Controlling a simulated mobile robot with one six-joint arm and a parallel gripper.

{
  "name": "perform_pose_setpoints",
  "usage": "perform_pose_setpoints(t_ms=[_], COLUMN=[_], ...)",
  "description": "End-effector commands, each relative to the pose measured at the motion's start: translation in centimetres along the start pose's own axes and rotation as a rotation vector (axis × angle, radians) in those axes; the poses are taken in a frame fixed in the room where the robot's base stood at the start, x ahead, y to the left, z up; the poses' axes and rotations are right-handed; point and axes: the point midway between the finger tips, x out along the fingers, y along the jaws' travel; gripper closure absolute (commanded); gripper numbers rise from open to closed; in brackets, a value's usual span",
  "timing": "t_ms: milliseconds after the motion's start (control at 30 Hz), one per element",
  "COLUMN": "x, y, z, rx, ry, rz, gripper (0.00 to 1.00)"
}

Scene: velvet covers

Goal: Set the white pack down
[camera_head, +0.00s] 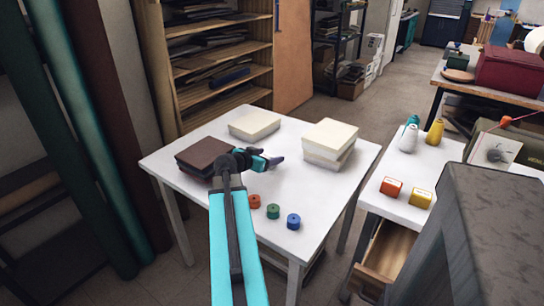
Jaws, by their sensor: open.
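A flat off-white pack (254,125) lies on the back part of the white table (208,214). A stack of thicker off-white packs (329,142) stands at the table's right side. I cannot tell which of these is the task's white pack. My gripper (271,157) is open, above the middle of the table between the dark brown stack and the off-white stack. It appears empty and apart from the packs. Its wrist partly hides the dark brown stack (203,153).
Red (254,202), green (273,211) and blue (293,221) spools stand near the table's front edge. A side table at right holds orange (391,186) and yellow (419,197) boxes and thread cones. Its wooden drawer (391,250) is open. Free tabletop lies around the gripper.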

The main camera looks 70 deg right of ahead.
Motion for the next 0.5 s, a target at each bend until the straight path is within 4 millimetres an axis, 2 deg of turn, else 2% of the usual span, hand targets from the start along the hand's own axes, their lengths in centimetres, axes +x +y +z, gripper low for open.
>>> perform_pose_setpoints(t_ms=[367, 500], x=[-5.6, -6.2], y=[0.1, 0.0], z=[0.1, -0.3], rx=[0.000, -0.001], ry=[0.001, -0.001], rz=[-0.002, 0.001], gripper=[0.33, 0.33])
